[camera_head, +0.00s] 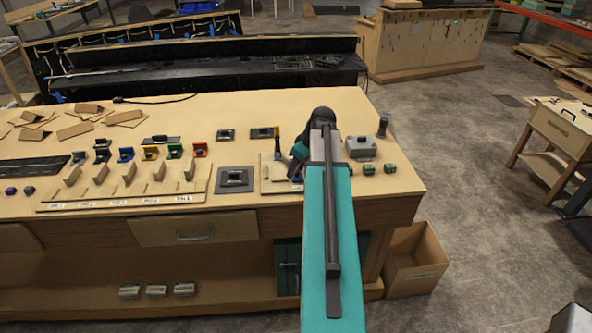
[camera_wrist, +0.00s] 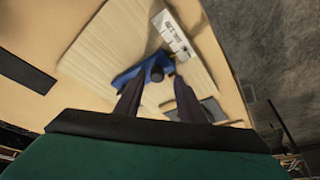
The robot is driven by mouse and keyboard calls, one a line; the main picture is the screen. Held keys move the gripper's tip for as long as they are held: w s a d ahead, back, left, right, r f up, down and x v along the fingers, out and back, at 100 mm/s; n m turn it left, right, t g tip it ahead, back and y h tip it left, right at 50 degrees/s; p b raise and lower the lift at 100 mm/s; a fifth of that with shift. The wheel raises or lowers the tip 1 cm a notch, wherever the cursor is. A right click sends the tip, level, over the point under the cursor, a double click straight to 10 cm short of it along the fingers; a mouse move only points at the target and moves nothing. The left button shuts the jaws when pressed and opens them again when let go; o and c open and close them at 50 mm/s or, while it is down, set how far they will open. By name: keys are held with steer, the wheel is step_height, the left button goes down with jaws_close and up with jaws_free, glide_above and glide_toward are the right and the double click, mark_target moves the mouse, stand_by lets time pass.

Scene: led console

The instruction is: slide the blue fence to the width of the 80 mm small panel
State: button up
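In the wrist view, the blue fence (camera_wrist: 128,76) lies across a pale wooden board (camera_wrist: 108,42), with a dark round knob (camera_wrist: 156,74) on it. My gripper (camera_wrist: 158,84) is open, its two dark fingers apart on either side of the knob. I cannot tell whether they touch it. A white printed strip (camera_wrist: 174,34) lies at the board's far end. In the head view, my teal arm reaches over the board and hides much of the fence and gripper. Which piece is the 80 mm panel I cannot tell.
Several small wooden panels (camera_head: 130,171) stand in a labelled rack left of the arm. A grey square plate (camera_head: 235,179) lies between rack and arm. Coloured blocks (camera_head: 150,153) stand behind the rack. Green cylinders (camera_head: 369,169) and a grey box (camera_head: 360,147) are right of the arm.

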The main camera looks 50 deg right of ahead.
steer(key=shift+s+d, duration=0.1)
steer(key=shift+r, duration=0.1)
steer(key=shift+s+r, duration=0.15)
steer(key=shift+r, duration=0.15)
steer(key=b+v, duration=0.4)
steer(key=v, duration=0.9)
stand_by(0.8)
